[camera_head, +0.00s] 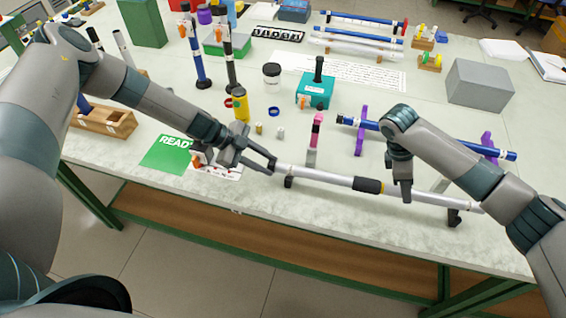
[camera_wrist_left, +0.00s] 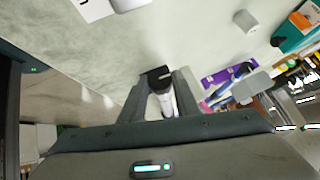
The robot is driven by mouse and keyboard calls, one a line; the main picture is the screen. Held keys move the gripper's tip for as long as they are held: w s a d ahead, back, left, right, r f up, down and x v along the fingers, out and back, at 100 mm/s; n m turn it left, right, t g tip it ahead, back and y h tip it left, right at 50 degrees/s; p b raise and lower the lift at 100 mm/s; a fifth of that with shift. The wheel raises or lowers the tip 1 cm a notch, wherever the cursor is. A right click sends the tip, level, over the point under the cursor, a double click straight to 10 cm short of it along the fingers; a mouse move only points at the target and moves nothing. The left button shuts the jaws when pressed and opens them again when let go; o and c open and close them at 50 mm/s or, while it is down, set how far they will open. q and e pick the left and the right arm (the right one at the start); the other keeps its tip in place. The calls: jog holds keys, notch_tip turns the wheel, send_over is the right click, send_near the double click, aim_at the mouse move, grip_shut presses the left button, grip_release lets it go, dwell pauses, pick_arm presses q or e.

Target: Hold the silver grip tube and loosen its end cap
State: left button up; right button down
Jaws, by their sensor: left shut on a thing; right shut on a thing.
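The silver grip tube (camera_head: 325,177), with a black grip sleeve (camera_head: 368,185), lies near the table's front edge on dark-footed supports. My left gripper (camera_head: 272,164) is shut around its left end. In the left wrist view the pale tube end (camera_wrist_left: 165,101) sits between the fingers of my left gripper (camera_wrist_left: 160,98). The end cap cannot be made out apart from the tube; the fingers cover that end. My right gripper (camera_head: 405,196) points down and is shut on the tube to the right of the black sleeve.
A blue rod (camera_head: 358,123) lies on purple supports behind the tube. A green READY card (camera_head: 168,154) and a wooden box (camera_head: 105,121) are to the left. A yellow bottle (camera_head: 241,105), a teal box (camera_head: 314,92) and a grey box (camera_head: 480,83) stand further back.

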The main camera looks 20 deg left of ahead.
pick_arm(q)
jog(key=shift+w+d+n+g, duration=0.15)
jog(key=shift+n+g, duration=0.3)
jog(key=shift+g, duration=0.65)
jog(key=shift+w+d+n+g, duration=0.1)
jog(key=shift+w+n+g, duration=0.25)
jog(key=shift+g, duration=0.75)
pick_arm(e)
jog(key=shift+a, duration=0.25)
pick_arm(q)
jog(key=shift+s+a+n+g, duration=0.1)
jog(key=shift+n+g, duration=0.2)
jog(key=shift+g, duration=0.1)
pick_arm(e)
jog(key=shift+d, duration=0.1)
pick_arm(q)
jog(key=o, duration=1.1)
jog(key=shift+c, duration=0.2)
jog(key=shift+a, duration=0.1)
jog(key=shift+a, duration=0.1)
pick_arm(e)
jog(key=shift+d, duration=0.1)
